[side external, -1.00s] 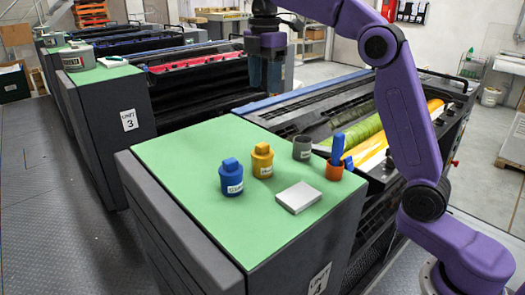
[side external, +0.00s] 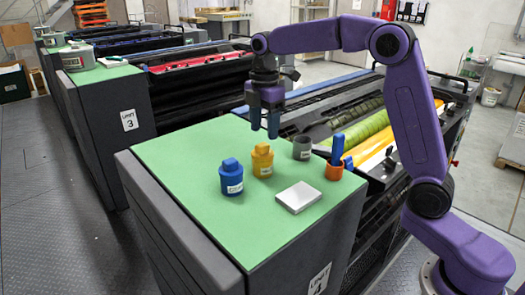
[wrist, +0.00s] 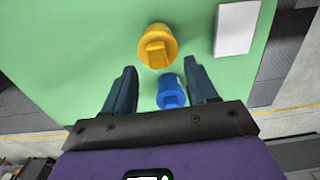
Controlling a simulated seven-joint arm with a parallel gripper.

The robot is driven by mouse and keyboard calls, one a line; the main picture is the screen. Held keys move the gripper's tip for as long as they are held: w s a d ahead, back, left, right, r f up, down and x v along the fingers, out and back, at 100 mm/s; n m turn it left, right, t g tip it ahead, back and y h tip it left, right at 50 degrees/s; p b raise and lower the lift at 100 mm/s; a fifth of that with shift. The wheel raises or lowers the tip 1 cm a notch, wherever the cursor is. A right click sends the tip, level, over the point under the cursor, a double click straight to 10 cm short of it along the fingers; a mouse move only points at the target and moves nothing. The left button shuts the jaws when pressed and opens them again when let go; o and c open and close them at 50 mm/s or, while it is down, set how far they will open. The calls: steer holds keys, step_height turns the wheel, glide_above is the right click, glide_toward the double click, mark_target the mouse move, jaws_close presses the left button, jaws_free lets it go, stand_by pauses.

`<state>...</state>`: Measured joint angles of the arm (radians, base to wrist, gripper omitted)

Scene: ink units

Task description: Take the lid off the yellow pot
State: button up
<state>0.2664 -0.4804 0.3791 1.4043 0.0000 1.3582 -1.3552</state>
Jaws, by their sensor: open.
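The yellow pot (side external: 262,169) stands upright on a green top, its yellow lid (side external: 262,150) with a raised block-shaped grip seated on it. In the wrist view the lid (wrist: 156,48) shows from above, just beyond my fingertips, and hides most of the pot. My gripper (side external: 265,131) points down, open and empty, above and apart from the pot. In the wrist view its two fingers (wrist: 160,68) are spread wide, and the blue pot (wrist: 171,92) shows in the gap between them, below.
The blue pot (side external: 231,180), with a blue lid, stands left of the yellow one. A grey pot (side external: 302,148) and an orange cup (side external: 334,171) holding a blue object (side external: 337,148) stand to the right. A white block (side external: 298,197) lies in front. The green top's (side external: 180,160) left part is clear.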

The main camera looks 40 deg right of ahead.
mark_target(263, 145)
steer(key=shift+w+a+f, duration=0.1)
steer(key=shift+f, duration=1.2)
steer(key=shift+w+f, duration=0.1)
steer(key=shift+f, duration=1.2)
jaws_close()
